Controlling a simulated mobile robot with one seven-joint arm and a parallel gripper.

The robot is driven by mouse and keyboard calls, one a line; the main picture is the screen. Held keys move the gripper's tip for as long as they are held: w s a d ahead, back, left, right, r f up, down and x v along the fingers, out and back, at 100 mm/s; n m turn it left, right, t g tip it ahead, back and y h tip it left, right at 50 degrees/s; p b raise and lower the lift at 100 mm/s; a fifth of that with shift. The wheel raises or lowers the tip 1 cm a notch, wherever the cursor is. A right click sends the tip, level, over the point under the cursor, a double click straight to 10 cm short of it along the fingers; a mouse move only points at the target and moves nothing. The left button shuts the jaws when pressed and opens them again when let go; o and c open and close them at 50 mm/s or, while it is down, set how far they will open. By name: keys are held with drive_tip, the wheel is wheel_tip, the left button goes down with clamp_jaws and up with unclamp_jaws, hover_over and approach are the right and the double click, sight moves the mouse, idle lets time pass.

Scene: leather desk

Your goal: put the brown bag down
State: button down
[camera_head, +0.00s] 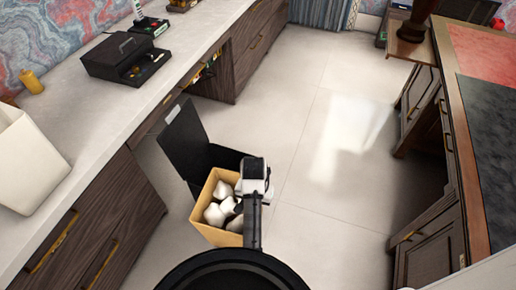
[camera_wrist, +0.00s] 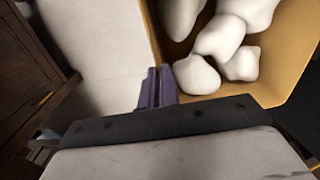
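The brown bag (camera_head: 215,236) is an open-topped, tan, box-like bag holding several white lumps. It is low in the middle of the head view, upright or nearly so. It also fills the upper right of the wrist view, where its tan wall (camera_wrist: 151,30) runs down to my fingers. My gripper (camera_head: 254,196) is at the bag's right side. In the wrist view its purple fingers (camera_wrist: 158,86) are close together, with the bag's wall edge running in between them. The bag's underside is hidden, so I cannot tell whether it touches anything below.
A black panel-like object (camera_head: 187,140) stands right behind the bag. A pale counter (camera_head: 95,118) with dark drawers runs along the left, bearing a white container (camera_head: 28,160) and a black box (camera_head: 118,56). Dark cabinets (camera_head: 435,225) stand right. Pale floor (camera_head: 325,175) between is clear.

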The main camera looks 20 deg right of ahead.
drive_tip(key=a+f+n, duration=0.2)
drive_tip(key=a+f, duration=0.1)
drive_tip(key=f, duration=0.3)
drive_tip(key=w+a+f+n, duration=0.1)
drive_tip(key=a+f+n, duration=0.1)
drive_tip(key=a+f, duration=0.2)
drive_tip(key=w+a+f+n, duration=0.1)
drive_tip(key=a+f+n, duration=0.1)
drive_tip(key=f, duration=0.8)
drive_tip(key=shift+w+a+f, duration=0.1)
drive_tip(key=shift+w+a, duration=0.05)
drive_tip(key=shift+a, duration=0.3)
drive_tip(key=shift+w+a+f, duration=0.1)
drive_tip(key=shift+a, duration=0.3)
